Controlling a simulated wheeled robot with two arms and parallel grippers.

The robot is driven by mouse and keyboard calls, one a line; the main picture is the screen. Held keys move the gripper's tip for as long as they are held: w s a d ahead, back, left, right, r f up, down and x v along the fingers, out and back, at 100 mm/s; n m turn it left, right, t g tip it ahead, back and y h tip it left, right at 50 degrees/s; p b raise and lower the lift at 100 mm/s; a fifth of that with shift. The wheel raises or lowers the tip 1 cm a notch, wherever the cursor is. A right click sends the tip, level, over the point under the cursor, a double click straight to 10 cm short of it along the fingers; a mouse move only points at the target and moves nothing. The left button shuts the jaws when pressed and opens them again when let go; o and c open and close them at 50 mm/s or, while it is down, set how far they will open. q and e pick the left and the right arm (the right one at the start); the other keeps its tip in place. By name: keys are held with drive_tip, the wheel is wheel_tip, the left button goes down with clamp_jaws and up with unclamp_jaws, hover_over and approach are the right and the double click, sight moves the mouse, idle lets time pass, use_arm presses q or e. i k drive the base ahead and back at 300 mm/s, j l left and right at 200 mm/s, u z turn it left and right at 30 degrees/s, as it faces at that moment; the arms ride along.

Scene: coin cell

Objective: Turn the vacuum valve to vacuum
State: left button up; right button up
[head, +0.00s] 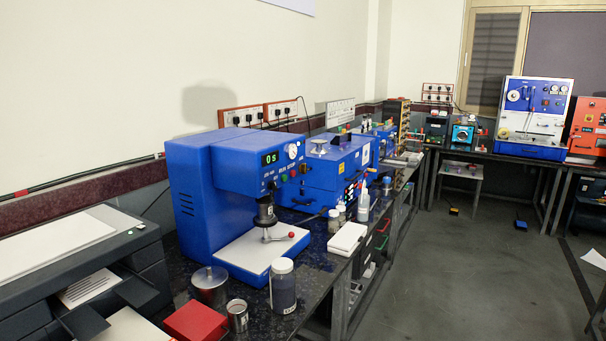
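I cannot tell for certain which part is the vacuum valve; no label for it is readable. The nearest blue machine (190,200) stands on the left bench with a "0 s" display, a small round white gauge (293,152) and small knobs on its front. Below its head is a metal lever with a red ball (291,235) above a white plate. A blue-and-white panel unit (532,112) at the back right carries round dials and small controls, too small to read. Neither of my grippers is in view.
A jar (282,285), a metal canister (210,285) and a red box (195,322) stand at the near bench edge. A grey printer-like machine (75,270) is at left. Another blue machine (335,165) stands behind. The grey floor (455,280) at right is mostly clear.

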sight(302, 168)
drive_tip(key=i+l+u, duration=0.2)
drive_tip(key=i+l, duration=0.3)
drive_tip(key=i+l+u, duration=0.2)
drive_tip(key=i+l, duration=0.25)
drive_tip(key=l, duration=0.15)
